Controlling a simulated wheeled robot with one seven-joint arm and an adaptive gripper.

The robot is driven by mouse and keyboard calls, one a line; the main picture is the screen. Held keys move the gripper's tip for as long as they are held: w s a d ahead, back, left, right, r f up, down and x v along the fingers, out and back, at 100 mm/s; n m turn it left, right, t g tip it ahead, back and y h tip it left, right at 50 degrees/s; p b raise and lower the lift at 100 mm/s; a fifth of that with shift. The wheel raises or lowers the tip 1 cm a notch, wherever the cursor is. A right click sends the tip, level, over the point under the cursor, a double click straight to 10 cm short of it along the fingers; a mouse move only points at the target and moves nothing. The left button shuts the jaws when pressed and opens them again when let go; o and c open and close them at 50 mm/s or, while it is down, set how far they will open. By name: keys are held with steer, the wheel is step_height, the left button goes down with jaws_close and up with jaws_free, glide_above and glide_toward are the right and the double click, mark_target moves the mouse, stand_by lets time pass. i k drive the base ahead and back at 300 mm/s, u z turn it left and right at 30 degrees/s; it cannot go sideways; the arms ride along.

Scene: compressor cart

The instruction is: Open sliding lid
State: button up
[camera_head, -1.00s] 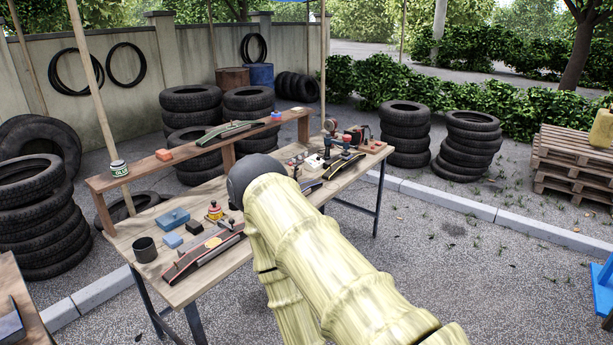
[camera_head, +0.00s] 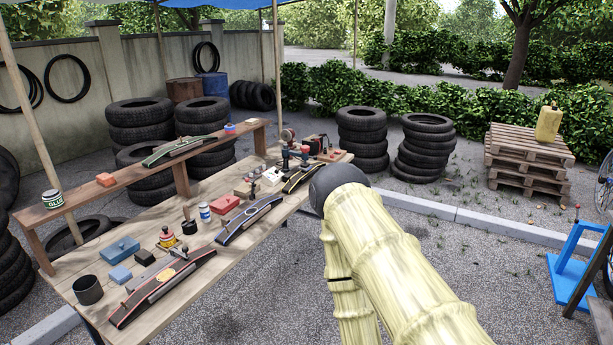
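My pale yellow arm crosses the lower right and ends at a dark rounded joint; my gripper is not in view. No sliding lid can be clearly made out. On the wooden workbench (camera_head: 215,262) lie several long, curved, dark pieces: one with red trim (camera_head: 160,288) at the near left, one with blue trim (camera_head: 250,219) in the middle, and one with yellow trim (camera_head: 303,178) farther back. A similar green piece (camera_head: 178,150) lies on the raised shelf. A red box (camera_head: 229,204) and a blue box (camera_head: 120,250) stand on the bench; their tops are too small to read.
The raised wooden shelf (camera_head: 95,194) runs along the bench's back, with a glue can (camera_head: 53,199) on it. A dark cup (camera_head: 88,290) stands at the near left corner. Stacked tyres (camera_head: 362,138), pallets (camera_head: 527,160) and a blue stand (camera_head: 572,262) are around. The paving right of the bench is open.

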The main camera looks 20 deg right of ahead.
mark_target(245, 188)
steer(key=z, duration=0.2)
steer(key=i, duration=1.4)
steer(key=u, duration=0.65)
